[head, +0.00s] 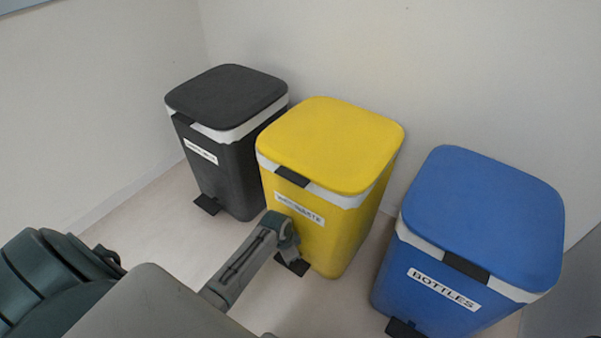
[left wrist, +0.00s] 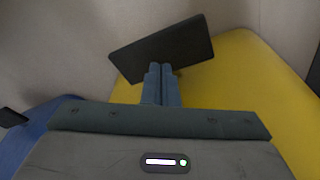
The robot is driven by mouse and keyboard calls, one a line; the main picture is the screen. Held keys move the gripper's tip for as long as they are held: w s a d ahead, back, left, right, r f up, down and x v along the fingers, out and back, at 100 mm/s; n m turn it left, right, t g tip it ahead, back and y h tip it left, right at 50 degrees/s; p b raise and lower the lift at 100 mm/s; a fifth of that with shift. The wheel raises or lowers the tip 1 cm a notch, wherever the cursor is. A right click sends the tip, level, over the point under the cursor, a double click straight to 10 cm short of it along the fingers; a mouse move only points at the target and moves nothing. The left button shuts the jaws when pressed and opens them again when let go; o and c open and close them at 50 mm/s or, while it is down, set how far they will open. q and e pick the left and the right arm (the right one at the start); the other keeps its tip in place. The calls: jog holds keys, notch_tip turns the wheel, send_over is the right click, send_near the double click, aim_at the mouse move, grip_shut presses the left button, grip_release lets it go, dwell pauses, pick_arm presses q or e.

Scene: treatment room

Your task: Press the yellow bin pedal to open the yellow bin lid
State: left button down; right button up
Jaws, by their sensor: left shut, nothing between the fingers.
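The yellow bin (head: 330,145) stands between two other bins, and its lid is down. Its black pedal (head: 291,264) sticks out low at its front. My left gripper (head: 291,250) points down just over this pedal. In the left wrist view the shut, empty fingers (left wrist: 161,70) reach to the near edge of the dark pedal plate (left wrist: 165,45), overlapping it in the picture. I cannot tell whether they touch it. The yellow bin wall (left wrist: 240,95) fills the right of that view. My right gripper is not in view.
A black bin (head: 228,95) stands to the left and a blue bin (head: 485,215) to the right, both with lids down. The blue bin's pedal (head: 405,328) is at the bottom edge. White walls (head: 400,50) close off the back. Pale floor (head: 150,225) is free at left.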

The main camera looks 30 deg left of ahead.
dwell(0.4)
pick_arm(q)
jog(key=shift+f+b, duration=0.4)
jog(key=shift+f, duration=0.4)
jog(key=shift+f+b, duration=0.3)
jog(key=shift+f, duration=0.2)
jog(key=shift+f+b, duration=0.6)
jog(key=shift+f, duration=0.8)
notch_tip(320, 180, up, 9)
jog(key=p, duration=1)
jog(key=shift+r, duration=0.2)
jog(key=shift+f, duration=0.1)
